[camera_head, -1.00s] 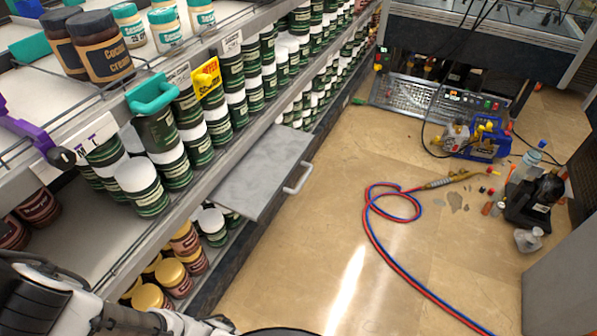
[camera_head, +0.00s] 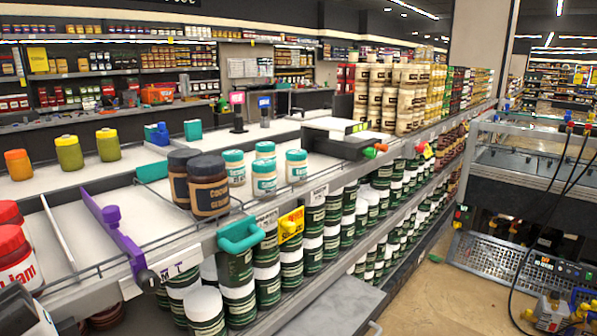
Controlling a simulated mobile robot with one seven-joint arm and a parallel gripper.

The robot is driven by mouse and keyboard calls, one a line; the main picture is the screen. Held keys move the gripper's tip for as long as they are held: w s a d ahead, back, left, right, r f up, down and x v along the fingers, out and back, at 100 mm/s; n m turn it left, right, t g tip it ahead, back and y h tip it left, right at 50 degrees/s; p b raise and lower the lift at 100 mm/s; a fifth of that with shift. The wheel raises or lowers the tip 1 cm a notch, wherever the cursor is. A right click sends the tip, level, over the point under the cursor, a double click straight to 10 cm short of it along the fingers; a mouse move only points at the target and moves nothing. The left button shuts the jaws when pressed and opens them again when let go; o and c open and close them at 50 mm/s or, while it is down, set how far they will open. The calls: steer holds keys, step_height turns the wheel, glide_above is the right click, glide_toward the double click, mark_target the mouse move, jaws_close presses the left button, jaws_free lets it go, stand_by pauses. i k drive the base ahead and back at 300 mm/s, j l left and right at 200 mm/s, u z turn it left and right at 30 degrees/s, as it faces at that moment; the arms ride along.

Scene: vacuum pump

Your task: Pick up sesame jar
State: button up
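Several small white jars with teal lids stand together on the upper shelf; one (camera_head: 264,178) is at the front, one (camera_head: 297,167) is to its right and one (camera_head: 233,168) is to its left. Their labels are too small to read surely, so I cannot confirm which is the sesame jar. Two dark-lidded cocoa cream jars, the nearer one (camera_head: 209,187) in front, stand just left of them. My gripper is not in view; only a dark part of my arm shows at the bottom left corner.
A purple divider (camera_head: 112,235) and a teal clip (camera_head: 240,236) are at the shelf front, with a wire rail along the edge. Red-lidded jam jars (camera_head: 14,255) stand at left. Green jars (camera_head: 205,312) fill the lower shelf. A grey panel (camera_head: 335,308) juts out below.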

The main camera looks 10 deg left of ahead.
mark_target(296, 162)
steer(key=i+l+u, duration=0.1)
steer(key=u, duration=0.25)
steer(key=l+u, duration=0.15)
steer(key=u, duration=0.2)
steer(key=i+l+u, duration=0.15)
steer(key=l, duration=0.2)
steer(key=l+u, duration=0.15)
steer(key=l, duration=0.15)
steer(key=i+l+u, duration=0.15)
steer(key=l, duration=0.75)
steer(key=i+l, duration=0.15)
steer(key=l, duration=0.4)
steer(key=i+l, duration=0.2)
steer(key=l, duration=0.15)
steer(key=i, duration=0.35)
steer(key=j+u, duration=0.05)
